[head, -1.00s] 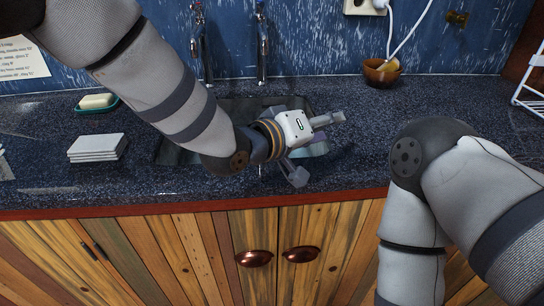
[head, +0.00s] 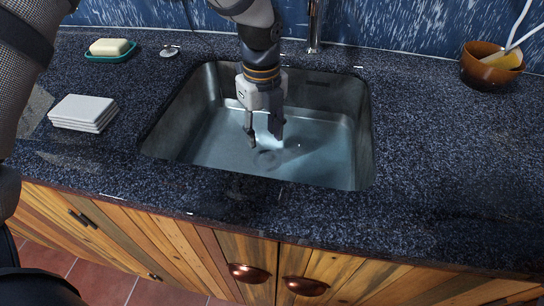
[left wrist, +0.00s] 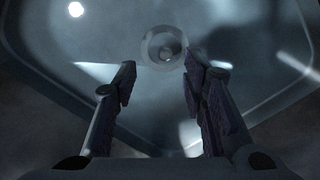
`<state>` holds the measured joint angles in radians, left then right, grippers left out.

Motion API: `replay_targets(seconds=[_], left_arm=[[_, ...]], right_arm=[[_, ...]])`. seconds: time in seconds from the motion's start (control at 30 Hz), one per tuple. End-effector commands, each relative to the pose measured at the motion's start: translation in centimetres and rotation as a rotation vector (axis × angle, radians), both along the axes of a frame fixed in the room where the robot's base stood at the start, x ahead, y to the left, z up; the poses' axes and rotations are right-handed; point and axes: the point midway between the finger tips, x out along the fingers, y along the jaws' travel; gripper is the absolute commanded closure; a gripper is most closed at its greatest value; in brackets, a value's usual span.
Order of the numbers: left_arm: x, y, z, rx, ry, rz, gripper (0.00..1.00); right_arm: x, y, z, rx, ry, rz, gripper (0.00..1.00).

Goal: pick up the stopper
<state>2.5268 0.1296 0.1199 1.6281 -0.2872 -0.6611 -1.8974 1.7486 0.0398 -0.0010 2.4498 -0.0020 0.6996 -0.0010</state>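A small round ringed fitting (head: 267,158) shows on the floor of the metal sink (head: 345,150). My left gripper (head: 262,140) points down inside the sink, just above this fitting. Its two fingers (left wrist: 160,75) are apart with nothing between them, and the fitting lies just beyond their tips. My right gripper is not in view.
A small round metal piece (head: 170,50) sits on the counter behind the sink's left corner. White tiles (head: 84,112) and a soap dish (head: 111,58) are at left. A brown bowl (head: 487,72) and clear counter are at right. The sink walls surround my gripper.

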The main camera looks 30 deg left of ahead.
Motion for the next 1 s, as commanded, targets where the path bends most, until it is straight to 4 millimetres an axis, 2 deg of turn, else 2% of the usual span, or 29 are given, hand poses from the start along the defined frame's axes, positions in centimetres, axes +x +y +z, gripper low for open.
replay_targets(seconds=[0.33, 0.43, 0.63, 0.8, 1.0], left_arm=[[0.1, -0.7, -5.7, 0.001, 0.001, 0.0, 0.61], [0.2, -0.7, -6.4, 0.001, -0.003, 0.001, 0.61], [0.2, -0.7, -6.4, 0.001, -0.005, 0.001, 0.61], [0.2, -0.7, -6.4, 0.0, -0.004, 0.001, 1.0], [0.2, -0.7, -6.4, 0.0, -0.004, 0.001, 1.0]], right_arm=[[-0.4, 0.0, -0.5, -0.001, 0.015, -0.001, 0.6], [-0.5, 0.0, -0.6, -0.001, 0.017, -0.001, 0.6], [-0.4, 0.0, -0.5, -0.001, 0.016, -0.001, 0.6], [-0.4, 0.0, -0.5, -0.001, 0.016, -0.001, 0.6], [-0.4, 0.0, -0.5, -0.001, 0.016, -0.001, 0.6]])
